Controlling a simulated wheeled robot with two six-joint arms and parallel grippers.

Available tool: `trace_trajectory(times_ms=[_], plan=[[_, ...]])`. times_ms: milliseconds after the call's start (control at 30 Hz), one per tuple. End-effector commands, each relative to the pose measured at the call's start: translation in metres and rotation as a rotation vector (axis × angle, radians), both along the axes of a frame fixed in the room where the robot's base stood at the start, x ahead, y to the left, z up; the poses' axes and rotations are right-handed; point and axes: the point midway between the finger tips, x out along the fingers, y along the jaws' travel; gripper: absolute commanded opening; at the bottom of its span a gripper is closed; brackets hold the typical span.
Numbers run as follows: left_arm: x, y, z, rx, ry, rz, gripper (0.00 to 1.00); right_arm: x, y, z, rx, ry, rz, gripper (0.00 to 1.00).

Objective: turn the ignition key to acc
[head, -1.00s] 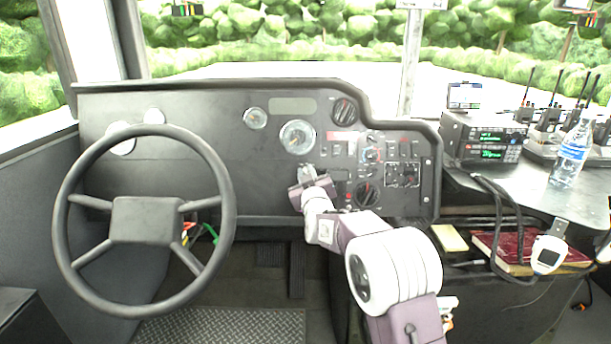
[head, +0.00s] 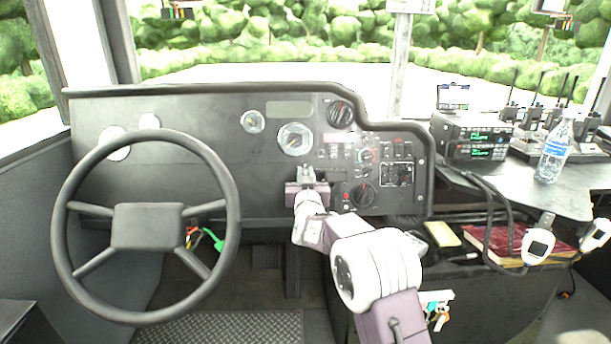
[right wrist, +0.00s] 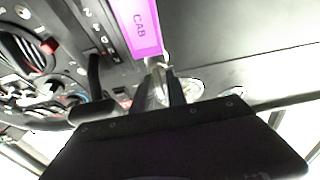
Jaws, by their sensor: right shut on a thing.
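My right gripper (head: 306,172) is at the dashboard, below the round gauges and left of the switch panel. In the right wrist view its fingers (right wrist: 166,86) are shut on the ignition key (right wrist: 158,66), of which only a small metal part shows between them. A pink tag (right wrist: 143,24) marked "CAB" hangs beside the key. The key's slot and any position marks around it are hidden by the gripper. My left gripper is not in view.
The steering wheel (head: 147,312) stands to the left of my right arm. Knobs and switches (head: 364,194) crowd the panel just right of the gripper. A radio (head: 478,140), a water bottle (head: 554,152) and a red book (head: 490,243) are farther right.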

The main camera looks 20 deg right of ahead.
Motion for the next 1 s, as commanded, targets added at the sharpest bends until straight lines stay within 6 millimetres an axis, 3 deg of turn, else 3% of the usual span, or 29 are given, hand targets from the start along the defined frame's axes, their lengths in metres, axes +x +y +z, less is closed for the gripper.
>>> trace_trajectory(times_ms=[167,200,233,633,1000], plan=[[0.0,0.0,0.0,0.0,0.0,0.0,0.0,0.0,0.001,-0.002,-0.001,0.005,0.002,0.0],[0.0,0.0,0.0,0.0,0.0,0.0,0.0,0.0,0.001,-0.002,-0.001,0.005,0.002,0.26],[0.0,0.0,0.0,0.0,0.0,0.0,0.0,0.0,0.001,-0.002,-0.001,0.005,0.002,0.29],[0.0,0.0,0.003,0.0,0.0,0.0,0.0,-0.006,0.002,0.0,-0.003,0.003,0.001,0.29],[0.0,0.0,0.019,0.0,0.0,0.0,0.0,-0.065,0.017,-0.003,-0.002,0.005,0.003,0.29]])
